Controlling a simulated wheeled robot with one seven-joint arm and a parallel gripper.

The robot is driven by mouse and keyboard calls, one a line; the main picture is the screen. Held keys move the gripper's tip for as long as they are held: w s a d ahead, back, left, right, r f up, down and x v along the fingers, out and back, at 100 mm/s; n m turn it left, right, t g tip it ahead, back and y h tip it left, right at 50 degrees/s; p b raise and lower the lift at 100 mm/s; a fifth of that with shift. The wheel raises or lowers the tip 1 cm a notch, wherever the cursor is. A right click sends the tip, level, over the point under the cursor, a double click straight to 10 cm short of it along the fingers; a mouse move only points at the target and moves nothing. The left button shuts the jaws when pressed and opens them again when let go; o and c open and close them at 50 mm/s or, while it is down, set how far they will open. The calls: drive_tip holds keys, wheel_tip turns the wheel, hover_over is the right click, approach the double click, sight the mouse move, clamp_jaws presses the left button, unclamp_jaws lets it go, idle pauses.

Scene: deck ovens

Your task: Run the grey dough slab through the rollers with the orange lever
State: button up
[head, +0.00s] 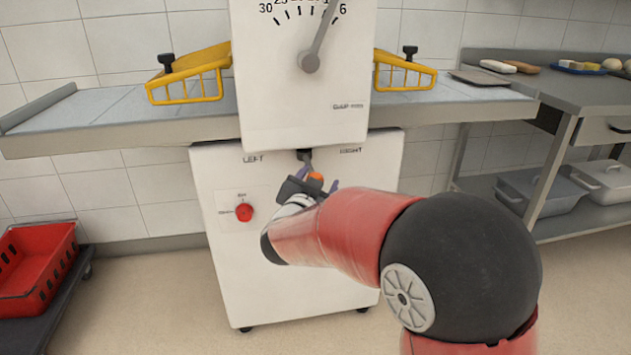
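The dough machine (305,90) stands straight ahead, with a belt table on either side. The orange lever (315,177) hangs from a dark slot under its dial housing, between the LEFT and RIGHT labels. Its orange knob shows just beyond my wrist. My gripper (317,183) is at the knob, with one purple fingertip to its left and one to its right. My wrist partly hides the fingers, so whether they touch the knob is unclear. A flat grey slab (478,77), seemingly the dough, lies at the outer end of the right belt table (440,107).
Yellow guards (190,76) flank the rollers. A red stop button (244,212) is on the front, left of my gripper. A red crate (38,262) stands at lower left. A steel bench (590,88) with food items and lidded tubs below is at right. The left belt table (95,108) is bare.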

drive_tip(key=shift+s+a, duration=0.1)
drive_tip(key=shift+a, duration=0.05)
drive_tip(key=shift+s+a, duration=0.1)
drive_tip(key=shift+s, duration=0.25)
drive_tip(key=v, duration=0.7)
drive_tip(key=shift+b, duration=0.4)
drive_tip(key=s+d+r+n+g+y, duration=0.35)
drive_tip(key=d+n+y, duration=0.25)
drive_tip(key=y, duration=0.2)
drive_tip(key=s+d+f+g+h, duration=0.2)
drive_tip(key=s+d+f+g, duration=0.2)
drive_tip(key=s+d, duration=0.4)
drive_tip(key=s+d+f+g+h, duration=0.2)
drive_tip(key=s+d+f+g, duration=0.2)
drive_tip(key=s+d, duration=0.4)
drive_tip(key=s+f, duration=0.1)
drive_tip(key=s, duration=0.5)
drive_tip(key=shift+s+d+f+n, duration=0.3)
drive_tip(key=shift+s+d+f, duration=0.05)
drive_tip(key=shift+f, duration=0.05)
